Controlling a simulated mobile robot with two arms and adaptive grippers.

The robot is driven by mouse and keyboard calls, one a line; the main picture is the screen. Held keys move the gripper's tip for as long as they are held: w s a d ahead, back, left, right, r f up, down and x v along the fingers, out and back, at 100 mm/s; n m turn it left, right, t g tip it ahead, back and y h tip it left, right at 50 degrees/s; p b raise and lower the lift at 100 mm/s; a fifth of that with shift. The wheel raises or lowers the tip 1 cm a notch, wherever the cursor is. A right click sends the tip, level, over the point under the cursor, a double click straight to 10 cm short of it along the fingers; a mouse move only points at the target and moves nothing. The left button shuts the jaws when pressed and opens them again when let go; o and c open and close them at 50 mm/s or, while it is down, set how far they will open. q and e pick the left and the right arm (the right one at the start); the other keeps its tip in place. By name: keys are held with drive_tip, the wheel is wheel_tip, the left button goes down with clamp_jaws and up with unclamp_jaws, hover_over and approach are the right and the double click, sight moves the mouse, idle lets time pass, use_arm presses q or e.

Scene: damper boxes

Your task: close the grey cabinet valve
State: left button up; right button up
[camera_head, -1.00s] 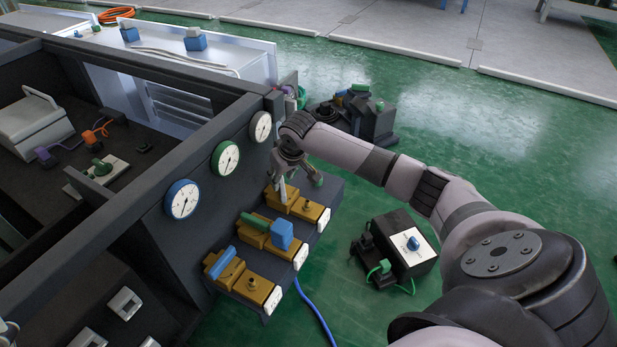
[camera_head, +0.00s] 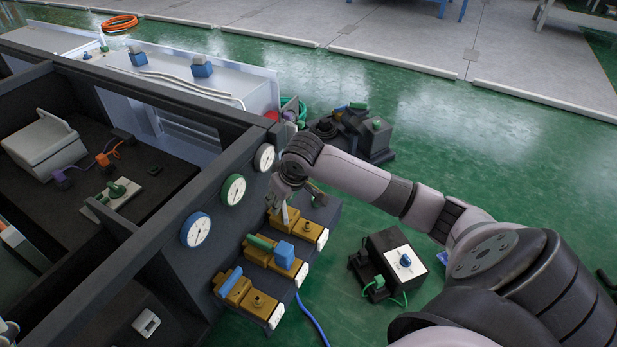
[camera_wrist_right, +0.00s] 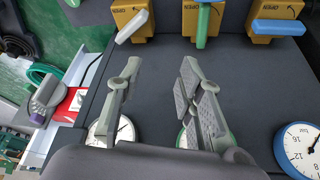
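The grey cabinet valve has a pale grey lever (camera_wrist_right: 133,26) on a brass body (camera_wrist_right: 128,12). In the right wrist view the lever lies slanted and no finger touches it. In the head view the lever (camera_head: 285,212) is at the far end of the row of valves, just below my right gripper (camera_head: 292,187). In the right wrist view my right gripper (camera_wrist_right: 160,68) is open, with its two fingers apart and empty, in front of the dark cabinet panel. My left gripper is not in view.
Beside it are a valve with a green lever (camera_wrist_right: 202,26) and one with a blue lever (camera_wrist_right: 277,27). Round gauges, including a blue-rimmed one (camera_head: 195,229), sit on the dark cabinet wall. A black box with a blue knob (camera_head: 405,260) stands on the green floor.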

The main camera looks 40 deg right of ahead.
drive_tip(key=s+a+f+n+p, duration=0.2)
drive_tip(key=s+a+p, duration=0.3)
drive_tip(key=s+a, duration=0.2)
drive_tip(key=s+p, duration=0.4)
drive_tip(key=s, duration=0.7)
drive_tip(key=shift+d+f+g+h, duration=0.15)
drive_tip(key=shift+d+g+h, duration=0.25)
drive_tip(key=shift+d, duration=0.05)
drive_tip(key=shift+o, duration=0.2)
